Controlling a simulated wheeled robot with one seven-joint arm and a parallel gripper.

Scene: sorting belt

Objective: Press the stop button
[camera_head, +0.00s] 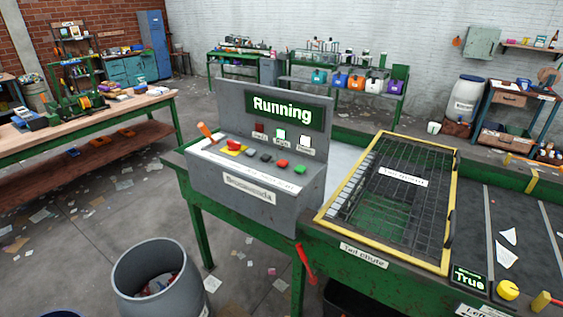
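A grey control box (255,185) stands on the green belt frame in the middle of the view. Its upright display (287,107) reads "Running". A red mushroom button on a yellow base (237,148) sits at the left of the sloped face. Dark small buttons (258,155) follow, then a red button (282,164) and a green button (300,169) at the right. The labels by the buttons are too small to read, so I cannot tell which is the stop button. My gripper is not in view.
An orange-handled lever (206,131) rises at the box's left end. A yellow-framed mesh cover (385,205) lies to the right. A red lever (305,262) hangs below the frame front. A grey bin (160,285) stands in front. Floor at left is open, with scattered paper.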

